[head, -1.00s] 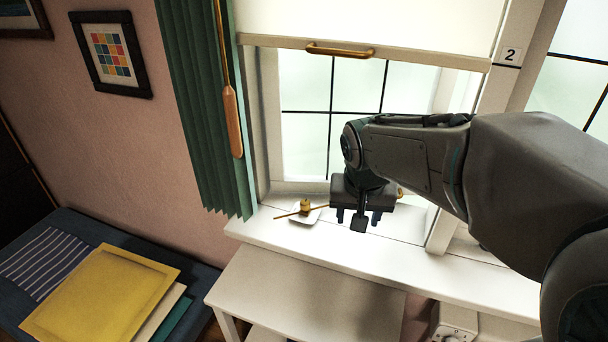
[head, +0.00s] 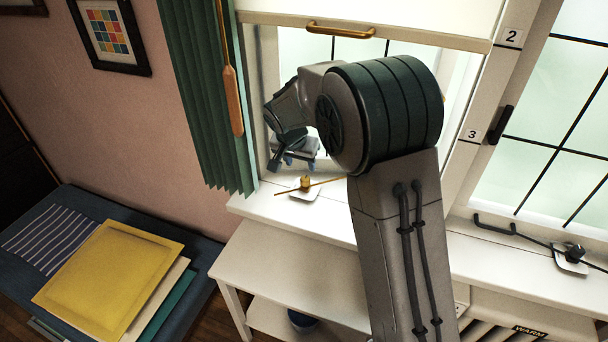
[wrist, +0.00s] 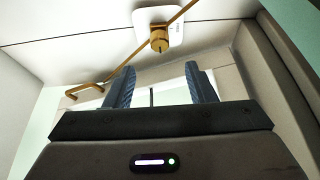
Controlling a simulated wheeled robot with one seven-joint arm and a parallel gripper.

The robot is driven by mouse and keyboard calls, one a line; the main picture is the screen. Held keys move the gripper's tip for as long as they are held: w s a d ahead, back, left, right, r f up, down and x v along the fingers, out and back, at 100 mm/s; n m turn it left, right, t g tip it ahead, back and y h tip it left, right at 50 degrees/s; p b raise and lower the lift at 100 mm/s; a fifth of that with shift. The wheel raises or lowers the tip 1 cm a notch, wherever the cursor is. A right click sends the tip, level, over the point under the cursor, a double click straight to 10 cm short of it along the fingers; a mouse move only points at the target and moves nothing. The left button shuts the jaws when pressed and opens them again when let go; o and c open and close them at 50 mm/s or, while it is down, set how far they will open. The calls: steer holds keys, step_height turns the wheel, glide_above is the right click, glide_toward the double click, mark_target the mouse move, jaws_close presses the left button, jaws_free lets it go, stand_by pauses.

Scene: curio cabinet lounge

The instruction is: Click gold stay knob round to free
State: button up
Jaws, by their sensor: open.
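The gold stay knob (head: 305,183) stands on a small white plate (head: 309,194) on the sill, with a thin gold bar (head: 325,186) running past it. In the wrist view the knob (wrist: 159,41) is a short cylinder just beyond my fingertips, roughly centred between them.
A pulled-down blind with a gold handle (head: 341,30) hangs above. A green curtain (head: 207,100) with a wooden-ended cord is close on the left. A black stay (head: 570,255) sits on the right sill. A white table (head: 290,272) stands below the sill.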

mark_target(305, 178)
steer(key=p+x, duration=0.1)
steer(key=x, duration=0.8)
steer(key=c, duration=1)
